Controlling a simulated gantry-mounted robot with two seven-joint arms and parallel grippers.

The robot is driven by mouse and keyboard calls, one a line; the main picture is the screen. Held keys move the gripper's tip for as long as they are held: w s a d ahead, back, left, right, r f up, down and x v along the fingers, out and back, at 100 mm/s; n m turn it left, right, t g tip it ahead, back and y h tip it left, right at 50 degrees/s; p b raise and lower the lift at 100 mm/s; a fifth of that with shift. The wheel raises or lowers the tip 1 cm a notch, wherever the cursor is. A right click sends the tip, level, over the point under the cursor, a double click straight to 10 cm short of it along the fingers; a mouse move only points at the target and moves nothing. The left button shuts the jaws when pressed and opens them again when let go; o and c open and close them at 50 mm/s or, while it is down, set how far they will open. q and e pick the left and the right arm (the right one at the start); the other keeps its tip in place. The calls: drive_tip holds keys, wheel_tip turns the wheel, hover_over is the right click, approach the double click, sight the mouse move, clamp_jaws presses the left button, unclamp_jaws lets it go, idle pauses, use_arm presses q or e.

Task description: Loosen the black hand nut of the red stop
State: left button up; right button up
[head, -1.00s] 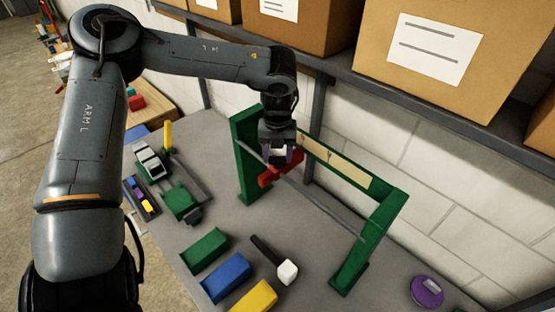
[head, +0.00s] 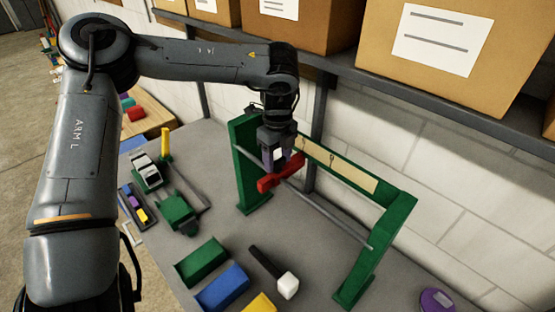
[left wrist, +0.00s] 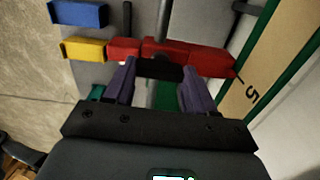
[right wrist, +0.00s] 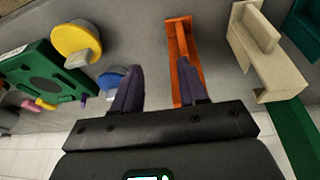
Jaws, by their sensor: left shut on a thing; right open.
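The red stop (head: 283,175) sits on the rail of a green frame, beside a pale scale strip (head: 340,168). It also shows in the left wrist view (left wrist: 205,60) as a red bar across the rail, near a figure 5 on the strip. My left gripper (head: 275,160) points down at the stop from above. In the left wrist view its purple fingers (left wrist: 160,80) are shut on the black hand nut (left wrist: 160,70), which is partly hidden between them. My right gripper (right wrist: 160,85) is open and shows only in the right wrist view, with an orange bracket (right wrist: 182,55) beyond its fingers.
The green frame (head: 378,240) stands on the grey bench near the wall. A shelf with cardboard boxes (head: 420,40) overhangs behind. A purple disc (head: 436,300) is at right.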

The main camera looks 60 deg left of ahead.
sight(277, 161)
use_arm(q)
drive_tip(key=shift+n, duration=0.3)
drive_tip(key=o, duration=1)
drive_tip(key=shift+o, duration=0.2)
drive_tip(key=shift+r, duration=0.5)
wheel_tip(277, 161, up, 10)
drive_tip(key=shift+s, duration=0.1)
